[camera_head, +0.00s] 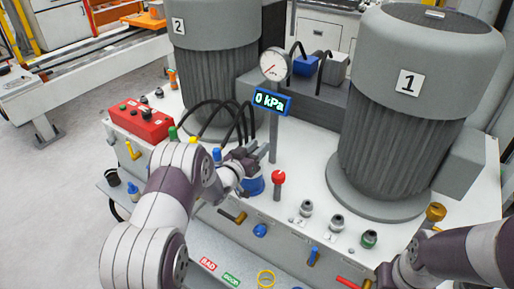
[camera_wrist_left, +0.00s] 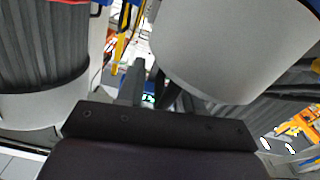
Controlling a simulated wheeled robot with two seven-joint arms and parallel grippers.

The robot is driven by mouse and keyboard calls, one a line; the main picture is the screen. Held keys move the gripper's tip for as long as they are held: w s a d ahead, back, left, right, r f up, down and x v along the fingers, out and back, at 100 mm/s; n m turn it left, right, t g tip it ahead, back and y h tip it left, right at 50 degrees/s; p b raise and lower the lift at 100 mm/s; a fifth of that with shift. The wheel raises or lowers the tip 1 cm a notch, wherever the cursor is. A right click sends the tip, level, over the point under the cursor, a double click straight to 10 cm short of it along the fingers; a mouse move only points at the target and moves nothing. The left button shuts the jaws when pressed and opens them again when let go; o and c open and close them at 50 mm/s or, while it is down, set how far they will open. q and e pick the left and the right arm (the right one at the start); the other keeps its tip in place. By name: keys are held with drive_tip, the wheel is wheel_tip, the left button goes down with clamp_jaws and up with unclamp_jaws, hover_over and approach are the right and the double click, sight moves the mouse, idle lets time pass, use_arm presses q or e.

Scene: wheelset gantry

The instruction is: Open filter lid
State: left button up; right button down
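In the head view my left gripper (camera_head: 256,152) is above and touching or just behind a blue round part (camera_head: 254,186) on the white machine top, which may be the filter; the gripper partly hides it. I cannot tell which part is the lid. The two fingers look slightly apart with nothing clearly between them. The left wrist view shows the fingers (camera_wrist_left: 150,88) beyond the dark gripper body, below a large grey cylinder. My right gripper (camera_head: 388,276) is at the bottom right, partly cut off, and its fingers are not clear.
Motor 1 (camera_head: 405,105) and motor 2 (camera_head: 212,70) stand on the machine. A gauge (camera_head: 275,65) and a 0 kPa display (camera_head: 272,101) are on a post between them, near black hoses. A red knob (camera_head: 279,178) and a red control box (camera_head: 140,120) flank the left gripper.

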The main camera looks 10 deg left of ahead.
use_arm(q)
clamp_jaws()
drive_tip(key=shift+a, duration=0.1)
